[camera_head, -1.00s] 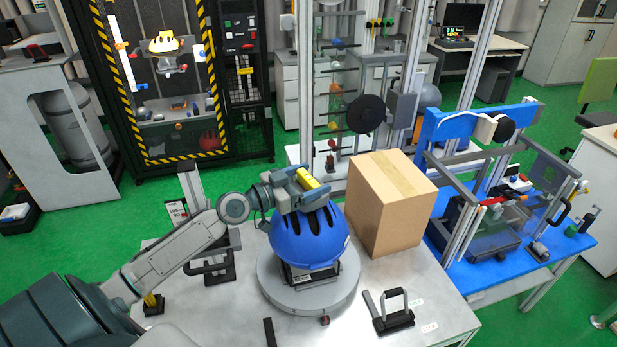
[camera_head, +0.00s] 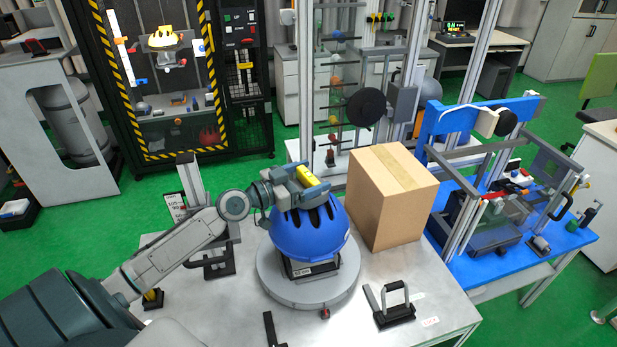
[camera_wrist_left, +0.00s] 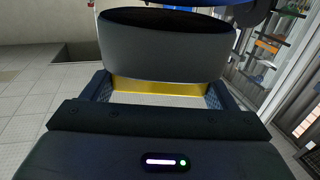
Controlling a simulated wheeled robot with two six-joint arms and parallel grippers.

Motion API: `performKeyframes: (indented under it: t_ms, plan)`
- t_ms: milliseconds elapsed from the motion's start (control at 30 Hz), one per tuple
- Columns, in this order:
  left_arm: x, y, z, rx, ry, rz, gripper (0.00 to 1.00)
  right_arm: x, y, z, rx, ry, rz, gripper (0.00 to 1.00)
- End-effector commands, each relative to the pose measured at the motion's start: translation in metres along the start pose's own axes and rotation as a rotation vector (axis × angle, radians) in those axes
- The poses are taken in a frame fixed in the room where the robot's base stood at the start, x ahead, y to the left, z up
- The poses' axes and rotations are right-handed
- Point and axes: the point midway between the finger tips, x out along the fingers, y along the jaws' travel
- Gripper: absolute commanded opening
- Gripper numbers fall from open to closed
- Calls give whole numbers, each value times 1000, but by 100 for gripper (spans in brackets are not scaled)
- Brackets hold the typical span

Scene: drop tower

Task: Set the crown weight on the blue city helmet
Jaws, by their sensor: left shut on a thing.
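The blue city helmet (camera_head: 308,235) sits on a dark headform on a round grey turntable (camera_head: 305,290), in the middle of the metal table. My left gripper (camera_head: 302,185) is over the helmet's crown, shut on a yellow piece (camera_head: 306,175), which I take to be the crown weight. In the left wrist view a yellow strip (camera_wrist_left: 155,87) spans between the two fingers. A large dark grey rounded body (camera_wrist_left: 170,50) fills the view beyond it; what it is I cannot tell. The gripper hides the top of the helmet, so contact between weight and helmet cannot be told. My right gripper does not show.
A cardboard box (camera_head: 392,197) stands close to the right of the helmet. A black-handled block (camera_head: 392,307) lies at the front right. A stand with an upright post (camera_head: 192,185) is behind my left arm. A blue bench (camera_head: 560,250) with a rig is at the right.

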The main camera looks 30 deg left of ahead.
Motion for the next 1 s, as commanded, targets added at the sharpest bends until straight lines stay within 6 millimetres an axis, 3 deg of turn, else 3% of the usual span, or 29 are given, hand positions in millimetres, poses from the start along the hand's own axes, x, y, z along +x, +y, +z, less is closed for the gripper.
performKeyframes:
  t_ms: [400, 1000]
  plan:
    - [0, 1, -2, 2, 4, 0, 22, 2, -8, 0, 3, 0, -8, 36]
    - [0, 1, 2, 2, 5, 0, 22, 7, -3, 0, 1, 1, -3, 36]
